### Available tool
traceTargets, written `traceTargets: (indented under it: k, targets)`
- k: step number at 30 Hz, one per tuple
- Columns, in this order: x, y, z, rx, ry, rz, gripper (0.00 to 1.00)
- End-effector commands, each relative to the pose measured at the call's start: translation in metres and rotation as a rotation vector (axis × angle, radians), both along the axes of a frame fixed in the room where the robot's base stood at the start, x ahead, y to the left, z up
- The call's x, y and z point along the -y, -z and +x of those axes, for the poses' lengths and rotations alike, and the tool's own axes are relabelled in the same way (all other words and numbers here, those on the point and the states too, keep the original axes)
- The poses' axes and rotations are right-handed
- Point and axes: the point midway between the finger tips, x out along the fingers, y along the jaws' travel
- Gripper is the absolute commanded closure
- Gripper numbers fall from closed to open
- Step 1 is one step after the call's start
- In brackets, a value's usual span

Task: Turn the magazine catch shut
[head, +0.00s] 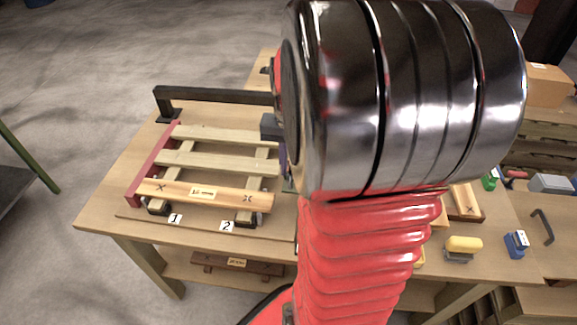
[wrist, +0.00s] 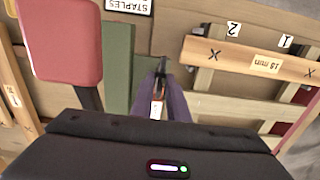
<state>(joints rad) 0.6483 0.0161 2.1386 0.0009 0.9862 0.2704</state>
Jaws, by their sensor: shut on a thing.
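In the wrist view my gripper (wrist: 163,88) points down with its two purple fingers close together. They are shut on a small, narrow part that looks like the magazine catch (wrist: 157,107), with white and orange-red showing between the fingers. The fingers hide most of it, so its turn angle cannot be told. A flat green bar (wrist: 117,65) lies just left of the fingers. In the head view my arm hides the catch, and only part of my gripper (head: 279,150) shows beside the pallet.
A slatted wooden pallet (head: 215,160) lies on the workbench (head: 110,205), left of my gripper, with a black bar (head: 215,96) behind it. A red block (wrist: 60,40) and an upside-down STAPLES label (wrist: 128,5) are near the fingers. A yellow-topped block (head: 464,244) stands at right.

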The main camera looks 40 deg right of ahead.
Motion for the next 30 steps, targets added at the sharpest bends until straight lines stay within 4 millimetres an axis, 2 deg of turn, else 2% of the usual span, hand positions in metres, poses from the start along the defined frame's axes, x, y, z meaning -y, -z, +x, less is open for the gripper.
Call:
traceTargets:
  k: [12,13,17,26,30]
  targets:
    - [0.0,0.003,-0.003,-0.008,0.011,0.001,1.0]
    - [0.0,0.003,-0.003,-0.008,0.011,0.001,0.85]
    - [0.0,0.002,-0.002,-0.006,0.01,0.002,0.75]
    - [0.0,-0.001,-0.001,-0.002,0.01,0.0,0.75]
    - [0.001,-0.009,0.0,0.0,0.01,-0.001,0.75]
